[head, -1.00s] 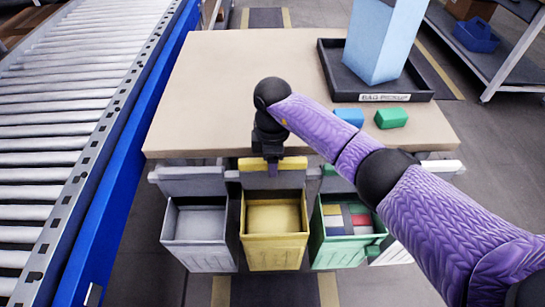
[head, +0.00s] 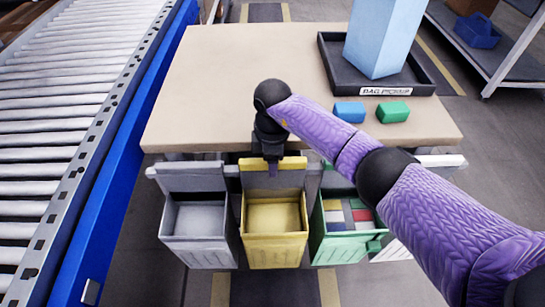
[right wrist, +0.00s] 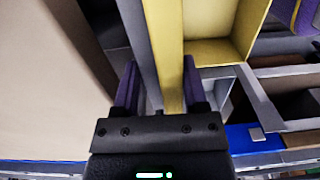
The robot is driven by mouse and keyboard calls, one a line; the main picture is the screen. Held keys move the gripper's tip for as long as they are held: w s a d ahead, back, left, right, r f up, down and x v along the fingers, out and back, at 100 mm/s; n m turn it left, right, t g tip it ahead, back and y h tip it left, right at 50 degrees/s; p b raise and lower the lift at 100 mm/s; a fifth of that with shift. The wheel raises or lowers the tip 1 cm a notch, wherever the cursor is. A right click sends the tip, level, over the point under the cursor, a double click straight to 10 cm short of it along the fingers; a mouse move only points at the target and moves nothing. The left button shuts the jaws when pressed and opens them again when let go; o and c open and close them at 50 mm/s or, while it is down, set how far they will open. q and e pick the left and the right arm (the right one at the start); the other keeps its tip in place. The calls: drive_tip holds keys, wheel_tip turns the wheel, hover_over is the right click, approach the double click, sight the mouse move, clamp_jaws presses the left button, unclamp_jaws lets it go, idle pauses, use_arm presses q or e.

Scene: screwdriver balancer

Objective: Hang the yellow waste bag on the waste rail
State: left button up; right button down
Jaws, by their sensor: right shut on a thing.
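The yellow waste bag (head: 275,250) is an open box-like bag with a tall back plate, upright at the table's front edge between a grey bag and a green one. My right gripper (head: 272,168) is shut on the top of its back plate, pointing down. In the right wrist view, the yellow bag (right wrist: 222,22) has its plate edge between my purple fingers (right wrist: 160,92). A grey bar, seemingly the waste rail (right wrist: 137,35), runs close beside that edge. I cannot tell whether the plate is hooked over it. My left gripper is not in view.
The grey bag (head: 200,245) and the green bag (head: 345,248), with coloured blocks inside, flank the yellow one closely. The tan table (head: 210,80) carries a black tray (head: 420,75) with a tall blue bag, and blue and green pieces. A roller conveyor (head: 60,130) runs along the left.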

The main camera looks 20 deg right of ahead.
drive_tip(key=shift+c, duration=0.2)
unclamp_jaws()
wheel_tip(320, 180, up, 10)
drive_tip(key=p, duration=0.4)
drive_tip(key=shift+p, duration=0.35)
